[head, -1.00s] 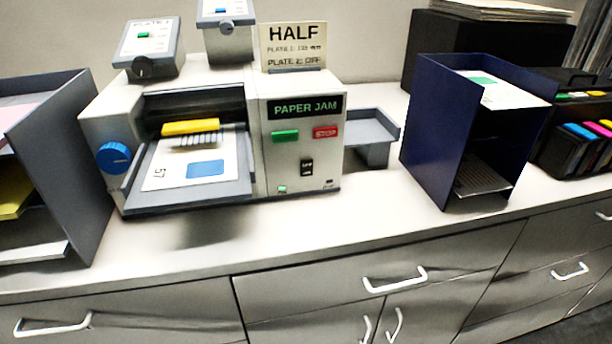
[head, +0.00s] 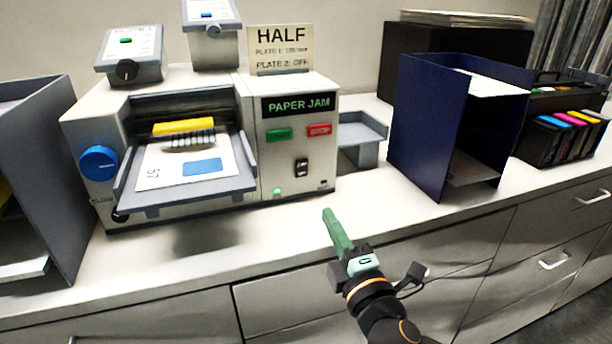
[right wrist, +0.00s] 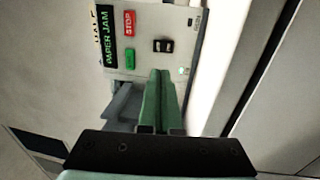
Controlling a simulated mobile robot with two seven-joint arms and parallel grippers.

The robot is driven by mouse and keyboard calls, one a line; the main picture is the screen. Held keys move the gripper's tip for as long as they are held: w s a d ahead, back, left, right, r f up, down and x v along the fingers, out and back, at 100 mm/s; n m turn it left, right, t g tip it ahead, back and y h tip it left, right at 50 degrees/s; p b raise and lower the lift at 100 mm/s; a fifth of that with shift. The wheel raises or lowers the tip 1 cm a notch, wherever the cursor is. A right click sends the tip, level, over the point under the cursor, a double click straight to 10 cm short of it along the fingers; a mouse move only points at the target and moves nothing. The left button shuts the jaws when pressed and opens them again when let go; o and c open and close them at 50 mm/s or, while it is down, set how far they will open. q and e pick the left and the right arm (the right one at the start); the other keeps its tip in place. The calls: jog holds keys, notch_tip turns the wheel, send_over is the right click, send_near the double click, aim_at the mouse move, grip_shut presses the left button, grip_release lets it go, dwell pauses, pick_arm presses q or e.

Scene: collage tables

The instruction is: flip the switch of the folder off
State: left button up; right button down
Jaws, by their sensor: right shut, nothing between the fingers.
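The folder (head: 225,200) is a light grey machine on the counter, with a "PAPER JAM" display (head: 298,104), a green button (head: 278,134) and a red STOP button (head: 319,129). Its black rocker switch (head: 301,168) sits low on the front panel; it also shows in the right wrist view (right wrist: 163,45). A small green light (head: 277,191) glows below left of the switch. My right gripper (head: 327,212) is shut and empty, in front of and below the panel, apart from the switch. In the right wrist view its green fingers (right wrist: 160,75) point towards the panel. My left gripper is not in view.
A sheet marked 57 (head: 190,165) lies on the folder's tray under a yellow part. A dark blue paper rack (head: 425,130) stands right, a grey rack (head: 50,180) left. A HALF sign (head: 280,45) stands on top. The counter front (head: 250,240) is clear.

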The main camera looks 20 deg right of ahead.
aim_at(300, 163)
jog(key=shift+s+a+r, duration=0.2)
jog(key=w, duration=0.4)
jog(key=w+r+p, duration=0.1)
jog(key=w, duration=0.4)
jog(key=w+r+p, duration=0.1)
jog(key=w, duration=0.4)
jog(key=shift+a, duration=0.25)
jog(key=shift+w+r, duration=0.1)
